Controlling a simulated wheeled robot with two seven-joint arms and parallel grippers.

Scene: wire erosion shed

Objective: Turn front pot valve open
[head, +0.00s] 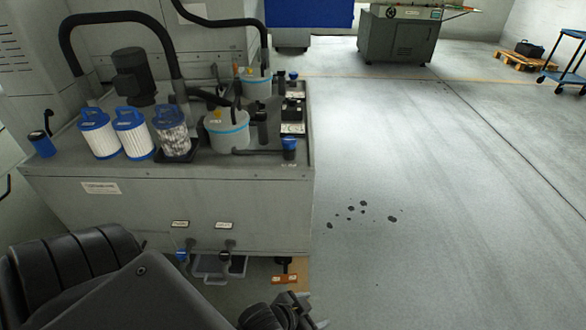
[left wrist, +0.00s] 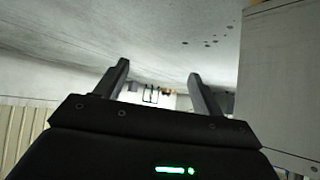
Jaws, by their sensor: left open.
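The front pot (head: 226,131), white with a light blue rim, stands on the grey tank top. A blue-capped valve (head: 289,148) stands to its right by the tank's front right corner, joined by a dark pipe. It looks upright; its exact setting is too small to tell. My left gripper (head: 279,316) is low at the bottom edge of the head view, in front of the tank and well below the valve. Its two fingers stand apart and empty in the left wrist view (left wrist: 159,76). The valve is not seen in that view. My right gripper is out of view.
A second pot (head: 257,84) and blue-capped valve (head: 293,76) stand farther back. Blue-white filters (head: 133,134) stand left. Small taps (head: 182,253) project from the front of the tank (head: 150,215). Floor to the right is clear, with dark spots (head: 361,210).

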